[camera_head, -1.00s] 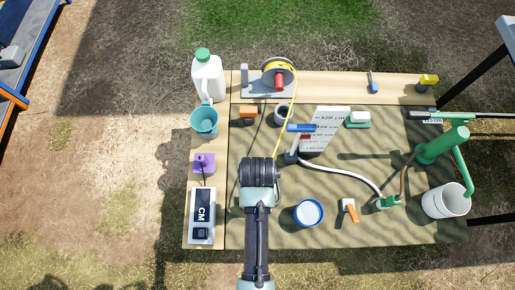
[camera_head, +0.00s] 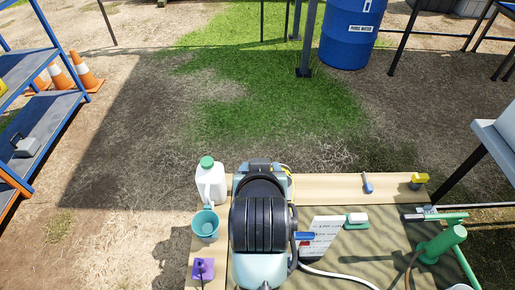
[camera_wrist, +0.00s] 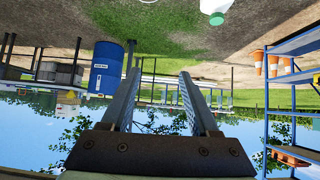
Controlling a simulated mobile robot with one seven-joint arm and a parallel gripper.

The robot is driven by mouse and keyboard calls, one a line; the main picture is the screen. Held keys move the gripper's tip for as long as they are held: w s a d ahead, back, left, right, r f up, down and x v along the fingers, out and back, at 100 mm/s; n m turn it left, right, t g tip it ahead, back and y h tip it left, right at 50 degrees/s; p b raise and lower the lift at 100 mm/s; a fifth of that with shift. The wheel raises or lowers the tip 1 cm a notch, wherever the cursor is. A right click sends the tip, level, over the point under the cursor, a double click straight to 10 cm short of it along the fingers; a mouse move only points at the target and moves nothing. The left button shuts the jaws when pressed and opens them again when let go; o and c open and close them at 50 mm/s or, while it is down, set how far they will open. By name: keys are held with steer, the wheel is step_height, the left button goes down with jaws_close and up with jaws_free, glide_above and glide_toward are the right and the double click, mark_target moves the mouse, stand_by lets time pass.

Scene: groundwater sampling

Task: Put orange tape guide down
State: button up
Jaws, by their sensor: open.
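The orange tape guide does not show in either current view; in the head view my raised arm covers the part of the bench where a small orange block stood earlier. My gripper shows in the wrist view (camera_wrist: 158,76), its two fingers well apart with nothing between them. The wrist view looks out over the yard and sky, upside down. In the head view my gripper is hidden behind my arm. A bit of the yellow tape (camera_head: 287,168) shows beside my arm; the rest of its reel is covered.
A white jug with green cap (camera_head: 209,182), a teal cup (camera_head: 205,224) and a purple block (camera_head: 203,268) stand left of my arm. A white depth card (camera_head: 320,243), blue-handled tool (camera_head: 367,183), yellow block (camera_head: 418,180) and green pump (camera_head: 441,245) are to the right.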

step_height(320, 180, up, 28)
steer(key=w+t, duration=0.2)
steer(key=t, duration=0.7)
steer(key=s+r+t, duration=0.4)
steer(key=s+r, duration=0.2)
steer(key=r, duration=0.3)
steer(key=s+r+t, duration=0.4)
steer(key=s+r, duration=0.2)
steer(key=r, duration=0.4)
steer(key=shift+a+r, duration=0.2)
steer(key=shift+a, duration=0.05)
step_height(320, 180, up, 19)
steer(key=p, duration=1.9)
steer(key=shift+w, duration=0.1)
